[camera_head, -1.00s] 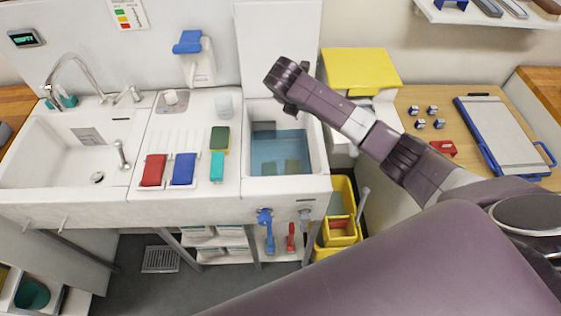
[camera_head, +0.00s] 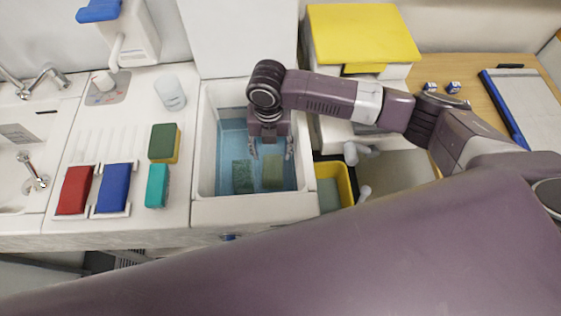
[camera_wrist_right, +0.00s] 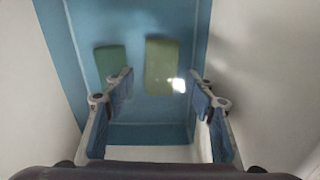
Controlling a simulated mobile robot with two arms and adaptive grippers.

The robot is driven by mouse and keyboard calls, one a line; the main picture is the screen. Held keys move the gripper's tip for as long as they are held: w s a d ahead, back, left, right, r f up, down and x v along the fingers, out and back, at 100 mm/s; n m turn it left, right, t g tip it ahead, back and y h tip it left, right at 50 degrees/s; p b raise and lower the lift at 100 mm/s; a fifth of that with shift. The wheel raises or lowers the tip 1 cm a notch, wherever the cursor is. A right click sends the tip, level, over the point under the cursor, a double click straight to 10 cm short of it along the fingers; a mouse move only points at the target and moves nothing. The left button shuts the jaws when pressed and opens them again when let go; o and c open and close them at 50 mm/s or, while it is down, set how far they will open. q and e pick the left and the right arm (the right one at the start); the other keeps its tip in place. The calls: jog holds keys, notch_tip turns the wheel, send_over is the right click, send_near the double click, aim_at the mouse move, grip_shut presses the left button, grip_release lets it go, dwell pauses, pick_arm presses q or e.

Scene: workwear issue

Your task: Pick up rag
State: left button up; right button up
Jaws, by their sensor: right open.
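Two flat pieces lie at the bottom of the blue water-filled basin (camera_head: 232,178): a dark green one (camera_head: 243,177) and a yellow-green one (camera_head: 272,171). They also show in the right wrist view as a green piece (camera_wrist_right: 110,60) and a yellow-green piece (camera_wrist_right: 160,65). I cannot tell for sure which is the rag. My right gripper (camera_head: 271,153) points down into the basin, open and empty, above the two pieces. In the right wrist view its fingers (camera_wrist_right: 161,80) are spread, with the yellow-green piece ahead between them and the green one towards the left finger. My left gripper is out of view.
Left of the basin, a red pad (camera_head: 74,190), a blue pad (camera_head: 114,188), a green-and-yellow sponge (camera_head: 164,143) and a teal block (camera_head: 157,185) lie on the counter. The basin's white walls surround the gripper. A yellow bin (camera_head: 345,182) stands at the right.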

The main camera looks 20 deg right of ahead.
aim_at(273, 169)
jog(key=shift+s+a+f+p, duration=0.1)
jog(key=shift+s+f+p, duration=0.1)
jog(key=shift+f, duration=0.45)
jog(key=shift+s+a+f+p, duration=0.1)
jog(key=shift+s+f, duration=0.05)
jog(key=shift+f, duration=0.45)
jog(key=f, duration=0.3)
jog(key=f+p, duration=0.1)
jog(key=shift+s+f, duration=0.25)
jog(key=shift+s, duration=0.1)
jog(key=shift+f, duration=0.3)
jog(key=shift+d, duration=0.1)
jog(key=c, duration=0.4)
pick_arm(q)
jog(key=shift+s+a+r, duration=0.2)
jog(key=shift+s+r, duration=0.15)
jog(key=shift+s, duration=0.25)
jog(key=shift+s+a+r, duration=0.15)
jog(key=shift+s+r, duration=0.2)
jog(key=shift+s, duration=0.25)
pick_arm(e)
jog(key=c, duration=0.5)
